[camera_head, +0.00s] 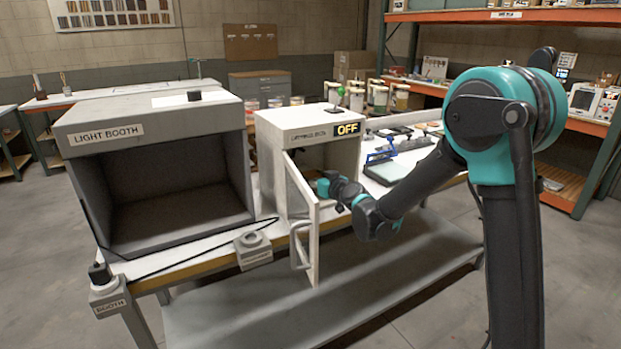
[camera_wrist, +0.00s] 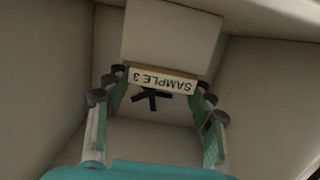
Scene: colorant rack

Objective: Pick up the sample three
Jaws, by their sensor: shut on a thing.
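The sample three (camera_wrist: 162,79) shows in the wrist view as a thin tan-edged piece with a white label reading "SAMPLE 3", upside down. A pale flat panel extends behind the label; I cannot tell whether it is part of the sample. My gripper (camera_wrist: 160,94) has its fingers at either end of the labelled edge and is shut on it. In the head view, my gripper (camera_head: 328,184) is inside the open white box (camera_head: 283,141), whose sign reads "OFF". The sample is not discernible in the head view.
The box's door (camera_head: 303,220) stands open toward the front, close to my arm. The light booth (camera_head: 160,165) is to the left. A small grey device (camera_head: 252,250) sits at the table's front edge. Pale walls surround my gripper in the wrist view.

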